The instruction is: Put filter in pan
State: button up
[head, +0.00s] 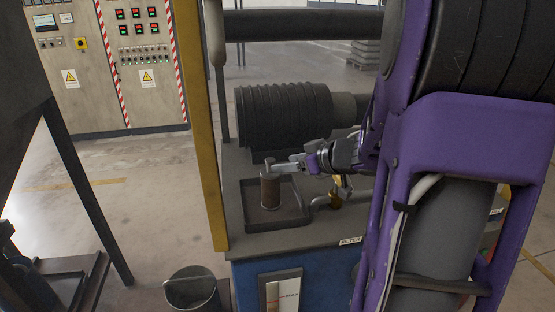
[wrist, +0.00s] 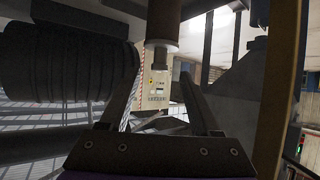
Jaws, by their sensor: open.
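The brownish cylindrical filter (head: 269,191) stands upright in a shallow dark square pan-like tray (head: 296,213) on the bench. A narrower grey neck tops it. My gripper (head: 278,167) reaches in from the right, level with this neck. In the wrist view, the filter's body (wrist: 163,20) shows at the top edge, with its neck (wrist: 158,59) between my two fingers (wrist: 160,80). The fingers are open, one on each side of the neck; contact cannot be told. A dark round open container (head: 191,291) stands low in front of the bench; which vessel is the pan is unclear.
A ribbed black cylinder (head: 285,112) lies close behind the filter. A yellow post (head: 200,130) rises to the left of the bench. A pipe (head: 330,198) runs right of the tray. A "FILTER" label (head: 350,240) marks the bench's front edge. Open floor (head: 130,200) lies left.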

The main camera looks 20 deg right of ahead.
jog(key=p+v, duration=0.1)
jog(key=v, duration=0.5)
dwell(0.3)
